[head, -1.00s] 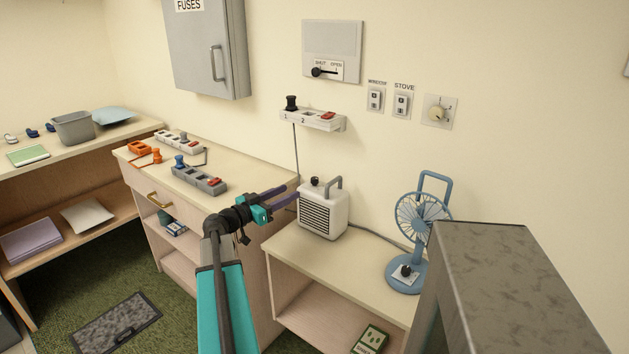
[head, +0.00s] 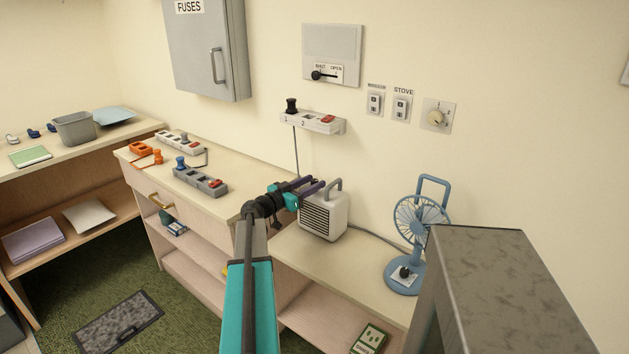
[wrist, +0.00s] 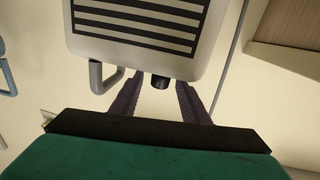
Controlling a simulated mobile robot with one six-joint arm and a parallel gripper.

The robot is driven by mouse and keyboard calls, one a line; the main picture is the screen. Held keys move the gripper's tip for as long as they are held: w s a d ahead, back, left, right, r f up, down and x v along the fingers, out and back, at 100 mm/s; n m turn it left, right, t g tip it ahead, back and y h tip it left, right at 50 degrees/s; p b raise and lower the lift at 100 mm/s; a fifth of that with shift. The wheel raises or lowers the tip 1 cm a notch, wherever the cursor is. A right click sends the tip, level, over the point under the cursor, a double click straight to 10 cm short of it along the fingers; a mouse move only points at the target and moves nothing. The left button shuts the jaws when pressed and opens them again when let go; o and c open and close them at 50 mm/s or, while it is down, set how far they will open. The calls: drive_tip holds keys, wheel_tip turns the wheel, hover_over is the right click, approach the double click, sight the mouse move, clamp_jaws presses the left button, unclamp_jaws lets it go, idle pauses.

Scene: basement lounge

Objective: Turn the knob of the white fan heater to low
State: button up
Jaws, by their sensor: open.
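The white fan heater (head: 322,219) stands upright on the low shelf unit against the wall, with a dark grille on its front and a grey handle on top. In the wrist view the heater (wrist: 88,43) appears upside down, its handle (wrist: 104,78) to the left. Its dark knob (wrist: 160,82) shows there between and just beyond my fingertips. My gripper (head: 317,182) is open at the heater's top; in the wrist view its purple fingers (wrist: 158,92) are apart on either side of the knob. The knob is hidden behind my fingers in the head view, and its setting cannot be read.
A blue desk fan (head: 421,222) stands to the right on the same unit. A grey power strip (head: 200,182) lies on the cabinet to the left. A grey block stands at the right foreground.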

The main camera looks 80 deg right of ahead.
drive_tip(key=shift+x, duration=0.85)
clamp_jaws()
drive_tip(key=shift+f+n+b, duration=0.2)
drive_tip(key=shift+n+b, duration=0.1)
drive_tip(key=shift+b, duration=0.75)
drive_tip(key=n+t+h+b, duration=0.1)
drive_tip(key=t+b, duration=0.1)
drive_tip(key=b, duration=0.2)
drive_tip(key=n+t+h+b, duration=0.1)
drive_tip(key=n+t+b, duration=0.1)
drive_tip(key=t+b, duration=0.1)
drive_tip(key=shift+s+a+h+b, duration=0.1)
drive_tip(key=shift+h+b, duration=0.2)
drive_tip(key=shift+b, duration=0.6)
drive_tip(key=shift+n+t+h+b, duration=0.3)
drive_tip(key=shift+n+t+b, duration=0.35)
drive_tip(key=shift+t, duration=0.35)
drive_tip(key=shift+r+n+t, duration=0.15)
drive_tip(key=shift+n+t, duration=0.1)
drive_tip(key=shift+t, duration=0.05)
